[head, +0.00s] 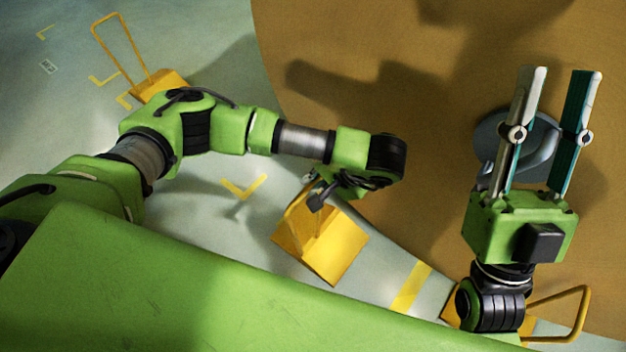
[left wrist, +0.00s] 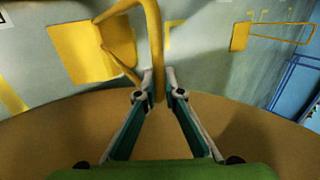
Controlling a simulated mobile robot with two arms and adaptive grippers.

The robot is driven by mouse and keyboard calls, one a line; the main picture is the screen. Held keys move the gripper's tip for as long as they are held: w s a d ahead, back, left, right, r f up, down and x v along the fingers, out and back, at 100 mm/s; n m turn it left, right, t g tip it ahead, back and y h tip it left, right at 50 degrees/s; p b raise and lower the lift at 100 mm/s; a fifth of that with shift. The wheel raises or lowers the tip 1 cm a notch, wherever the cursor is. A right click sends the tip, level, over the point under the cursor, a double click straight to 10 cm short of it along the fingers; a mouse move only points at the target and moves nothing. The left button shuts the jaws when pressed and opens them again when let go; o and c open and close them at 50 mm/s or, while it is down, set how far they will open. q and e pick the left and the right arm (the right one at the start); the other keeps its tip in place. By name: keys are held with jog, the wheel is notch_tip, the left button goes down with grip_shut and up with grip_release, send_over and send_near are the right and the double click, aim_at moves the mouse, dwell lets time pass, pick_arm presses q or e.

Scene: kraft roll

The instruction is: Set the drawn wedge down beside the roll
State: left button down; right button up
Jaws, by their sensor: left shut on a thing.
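The yellow wedge (head: 338,250) with a looped handle hangs below my left wrist in the head view, just left of the brown kraft roll (head: 350,130). My left gripper (left wrist: 161,88) is shut on the wedge's yellow bar handle (left wrist: 154,35), seen in the left wrist view, where the wedge's body (left wrist: 85,52) shows to the left. In the head view that gripper is mostly hidden under the wrist. I cannot tell whether the wedge touches the floor. My right gripper (head: 563,75) is open and empty, in front of the roll's face.
Another yellow wedge (head: 160,84) with an upright handle stands on the floor at upper left. A third (head: 556,318) lies at lower right, partly behind my right arm. The roll has a grey core (head: 490,135). Yellow marks (head: 411,287) line the grey-green floor.

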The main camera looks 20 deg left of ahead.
pick_arm(q)
jog(key=shift+f, duration=0.1)
dwell(1.0)
jog(key=c, duration=2.1)
grip_release()
jog(key=shift+s+f, duration=0.1)
jog(key=v, duration=1.2)
